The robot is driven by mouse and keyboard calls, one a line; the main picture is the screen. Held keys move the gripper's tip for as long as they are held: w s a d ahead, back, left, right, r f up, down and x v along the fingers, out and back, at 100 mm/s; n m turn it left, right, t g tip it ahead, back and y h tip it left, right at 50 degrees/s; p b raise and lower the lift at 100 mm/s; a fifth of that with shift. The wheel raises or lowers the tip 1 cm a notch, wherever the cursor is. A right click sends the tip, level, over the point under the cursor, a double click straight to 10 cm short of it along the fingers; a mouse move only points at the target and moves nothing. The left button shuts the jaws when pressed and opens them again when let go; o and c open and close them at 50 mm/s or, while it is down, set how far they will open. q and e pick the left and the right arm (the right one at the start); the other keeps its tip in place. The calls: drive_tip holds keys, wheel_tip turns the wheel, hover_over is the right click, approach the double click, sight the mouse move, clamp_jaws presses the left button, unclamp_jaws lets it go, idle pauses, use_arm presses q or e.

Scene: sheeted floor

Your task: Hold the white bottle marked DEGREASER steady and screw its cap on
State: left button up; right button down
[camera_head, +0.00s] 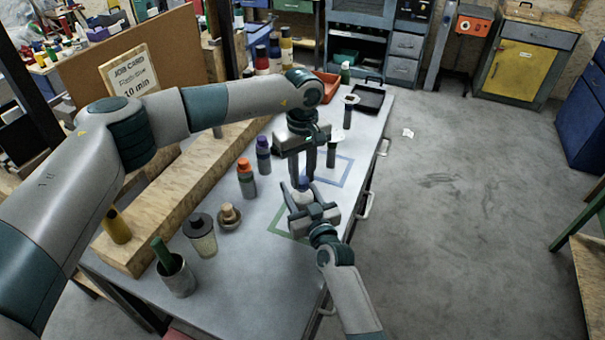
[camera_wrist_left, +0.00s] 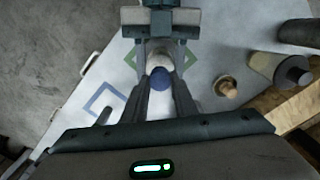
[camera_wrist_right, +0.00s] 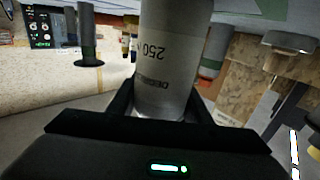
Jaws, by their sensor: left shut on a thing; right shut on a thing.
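The white bottle (camera_head: 301,198) stands between the fingers of my right gripper (camera_head: 299,203), over the table. The right wrist view shows the bottle (camera_wrist_right: 168,60) close up, with part of its DEGREASER label and "250" upside down in the picture. My left gripper (camera_head: 309,178) points down from above and is shut on a blue cap (camera_wrist_left: 160,86). It also shows in the left wrist view (camera_wrist_left: 162,95). The cap is right over the bottle's top, in line with it. The fingers hide the join, so I cannot tell how far the cap sits on the neck.
Orange-capped (camera_head: 247,179) and purple-capped (camera_head: 263,155) bottles stand left of the grippers. A black tray (camera_head: 369,98) lies at the far end. Blue and green outlines mark the tabletop.

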use_arm(q)
drive_tip(key=m, duration=0.4)
drive_tip(key=shift+m, duration=0.3)
drive_tip(key=m, duration=0.8)
drive_tip(key=shift+a+m, duration=0.1)
drive_tip(key=shift+m, duration=0.3)
drive_tip(key=m, duration=0.3)
drive_tip(key=shift+m, duration=0.3)
drive_tip(key=o, duration=1)
drive_tip(key=shift+r, duration=2.2)
drive_tip(key=shift+c, duration=0.4)
